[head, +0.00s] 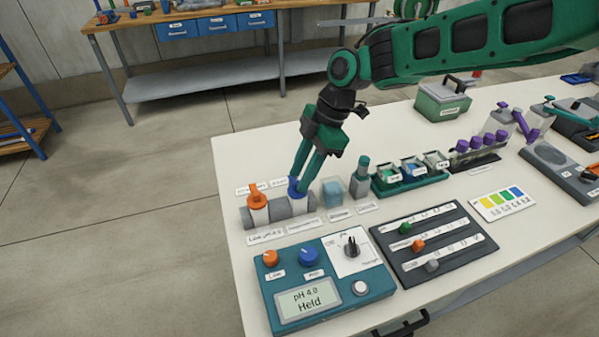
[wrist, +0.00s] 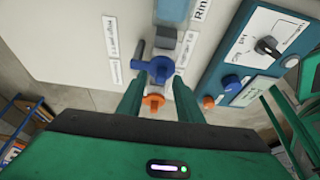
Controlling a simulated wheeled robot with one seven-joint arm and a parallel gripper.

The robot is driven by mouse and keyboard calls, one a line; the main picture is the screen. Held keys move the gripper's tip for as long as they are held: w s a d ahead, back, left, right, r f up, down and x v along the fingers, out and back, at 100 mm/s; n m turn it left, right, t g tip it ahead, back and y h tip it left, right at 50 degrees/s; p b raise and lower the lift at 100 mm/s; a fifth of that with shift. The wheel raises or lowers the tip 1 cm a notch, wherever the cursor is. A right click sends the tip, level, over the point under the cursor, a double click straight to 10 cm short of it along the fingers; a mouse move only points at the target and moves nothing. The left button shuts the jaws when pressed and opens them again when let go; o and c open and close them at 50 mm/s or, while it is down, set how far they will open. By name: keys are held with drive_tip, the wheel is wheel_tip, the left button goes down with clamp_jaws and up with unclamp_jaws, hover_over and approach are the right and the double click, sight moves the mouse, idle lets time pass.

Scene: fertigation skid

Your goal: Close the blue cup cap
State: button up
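The blue cup cap (head: 297,186) is on a white cup in a grey holder (head: 279,210) at the table's left end. An orange cap (head: 257,195) is on the cup beside it. My gripper (head: 299,176) points down at the blue cap, its fingertips close to it. In the wrist view, the blue cap (wrist: 157,68) shows a round top with a bar sticking out, just past the gap between my fingertips (wrist: 157,84). The fingers are apart with nothing clearly held. Whether a finger touches the cap, I cannot tell. The orange cap (wrist: 153,101) shows between the fingers.
A teal pH meter box (head: 323,285) stands in front of the cups. A clear blue-tinted container (head: 333,192) and a grey bottle (head: 361,182) stand to the right. A slider panel (head: 433,245) and green tray (head: 411,178) lie farther right. The table's left edge is close.

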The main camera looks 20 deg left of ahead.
drive_tip(key=v, duration=1)
drive_tip(key=shift+w, duration=0.1)
drive_tip(key=w+d+r+m+t+h, duration=0.15)
drive_tip(key=d+m, duration=0.65)
drive_tip(key=d, duration=1.1)
drive_tip(key=w+d+m+t+h, duration=0.15)
drive_tip(key=d+m, duration=0.75)
drive_tip(key=d, duration=1)
drive_tip(key=s+d+m, duration=0.7)
drive_tip(key=s+d, duration=0.2)
drive_tip(key=d, duration=0.5)
drive_tip(key=s+d+f+m, duration=0.2)
drive_tip(key=s+d+m, duration=0.2)
drive_tip(key=s, duration=0.3)
drive_tip(key=s+d+f+m, duration=0.2)
drive_tip(key=s+d+m, duration=0.2)
drive_tip(key=s, duration=0.3)
drive_tip(key=shift+s+f+m, duration=0.2)
drive_tip(key=shift+s+m, duration=0.1)
drive_tip(key=shift+m, duration=0.3)
drive_tip(key=shift+d, duration=0.1)
